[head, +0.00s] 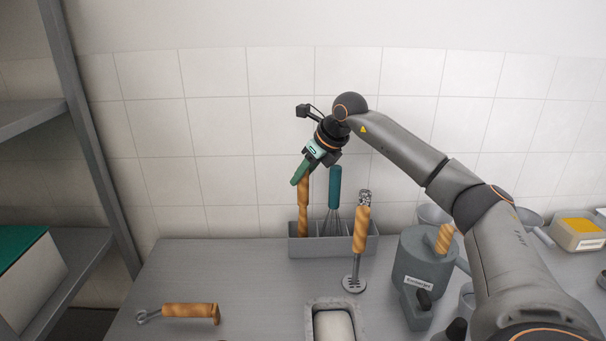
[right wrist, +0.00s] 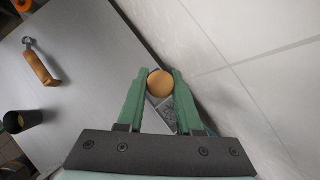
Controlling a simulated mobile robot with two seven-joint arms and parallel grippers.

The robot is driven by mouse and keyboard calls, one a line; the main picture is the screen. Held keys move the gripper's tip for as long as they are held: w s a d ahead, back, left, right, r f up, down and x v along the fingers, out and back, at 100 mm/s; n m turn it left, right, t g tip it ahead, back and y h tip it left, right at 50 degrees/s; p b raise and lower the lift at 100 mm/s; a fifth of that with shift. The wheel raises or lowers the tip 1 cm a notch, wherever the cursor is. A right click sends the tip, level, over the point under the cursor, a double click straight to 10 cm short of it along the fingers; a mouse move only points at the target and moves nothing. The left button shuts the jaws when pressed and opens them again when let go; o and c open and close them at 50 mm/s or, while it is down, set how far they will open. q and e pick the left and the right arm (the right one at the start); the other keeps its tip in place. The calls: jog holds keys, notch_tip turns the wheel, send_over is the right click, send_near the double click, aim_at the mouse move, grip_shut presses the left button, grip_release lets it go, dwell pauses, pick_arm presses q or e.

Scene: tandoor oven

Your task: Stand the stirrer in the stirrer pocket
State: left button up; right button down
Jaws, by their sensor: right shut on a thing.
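My right gripper (head: 300,172) is shut on the top of an upright wooden-handled tool, which I take for the stirrer (head: 304,206). In the right wrist view its round wooden end (right wrist: 160,82) sits between the green fingers (right wrist: 160,88). The tool's lower part goes down at the left compartment of the grey holder (head: 330,247); its lower end is hidden, so I cannot tell whether it touches the bottom. A teal-handled whisk (head: 335,187) stands in the middle compartment. My left gripper is not in view.
A wooden-handled masher (head: 360,232) stands upright before the holder's right part. Another wooden-handled tool (head: 190,311) lies at the front left. A grey canister (head: 420,262) stands to the right, below my right arm. The tiled wall (head: 220,140) is close behind the holder.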

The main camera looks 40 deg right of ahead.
jog(key=shift+f, duration=0.2)
jog(key=shift+f+b, duration=0.35)
jog(key=shift+f, duration=0.2)
grip_release()
dwell(0.4)
jog(key=shift+r, duration=0.1)
jog(key=shift+p+v, duration=1.4)
jog(key=shift+v, duration=1.55)
jog(key=shift+p+v, duration=0.45)
jog(key=shift+v, duration=1.05)
